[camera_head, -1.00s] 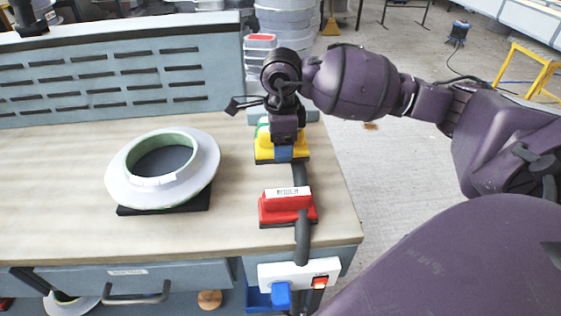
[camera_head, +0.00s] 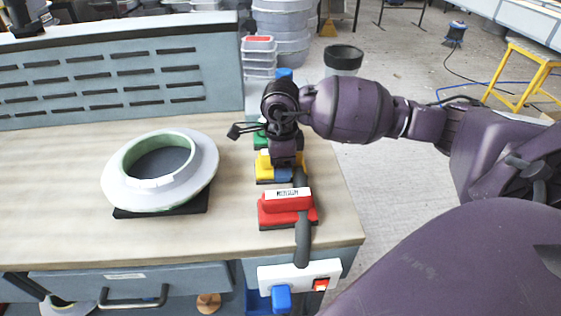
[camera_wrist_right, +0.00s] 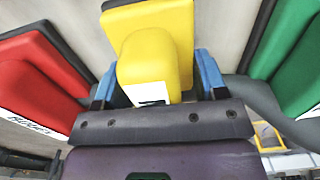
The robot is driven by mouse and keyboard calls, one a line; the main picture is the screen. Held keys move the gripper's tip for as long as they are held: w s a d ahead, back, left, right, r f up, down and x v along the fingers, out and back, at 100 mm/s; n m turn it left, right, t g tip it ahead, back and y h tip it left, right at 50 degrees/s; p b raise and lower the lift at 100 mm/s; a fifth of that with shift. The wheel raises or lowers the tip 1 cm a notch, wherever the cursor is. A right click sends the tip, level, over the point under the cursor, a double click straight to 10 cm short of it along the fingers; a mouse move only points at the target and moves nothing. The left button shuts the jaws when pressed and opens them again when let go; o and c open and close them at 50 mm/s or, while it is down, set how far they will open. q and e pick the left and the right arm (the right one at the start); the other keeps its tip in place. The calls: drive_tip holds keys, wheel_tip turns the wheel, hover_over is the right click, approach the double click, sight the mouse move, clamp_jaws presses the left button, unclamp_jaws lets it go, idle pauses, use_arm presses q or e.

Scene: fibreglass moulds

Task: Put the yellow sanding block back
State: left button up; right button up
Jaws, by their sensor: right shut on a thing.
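The yellow sanding block (camera_head: 263,166) is in my right gripper (camera_head: 284,173), low over the right end of the bench or on it; I cannot tell if its base touches. In the right wrist view the yellow block (camera_wrist_right: 152,65) sits between the blue fingers of my right gripper (camera_wrist_right: 158,88), which are shut on its handle. A red sanding block (camera_head: 287,209) stands in front of it and a green one (camera_head: 259,139) behind it, partly hidden by my wrist. My left gripper is not in view.
A white ring-shaped mould (camera_head: 190,180) lies on a black pad on the bench (camera_head: 60,190). A grey hose (camera_head: 302,240) runs beside the blocks to a white socket box (camera_head: 290,275) at the front edge. The bench left of the mould is clear.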

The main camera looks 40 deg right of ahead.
drive_tip(key=o, duration=0.9)
drive_tip(key=shift+r, duration=0.4)
wheel_tip(320, 180, up, 11)
drive_tip(key=shift+f+p, duration=0.15)
drive_tip(key=shift+p, duration=0.55)
drive_tip(key=shift+r, duration=0.35)
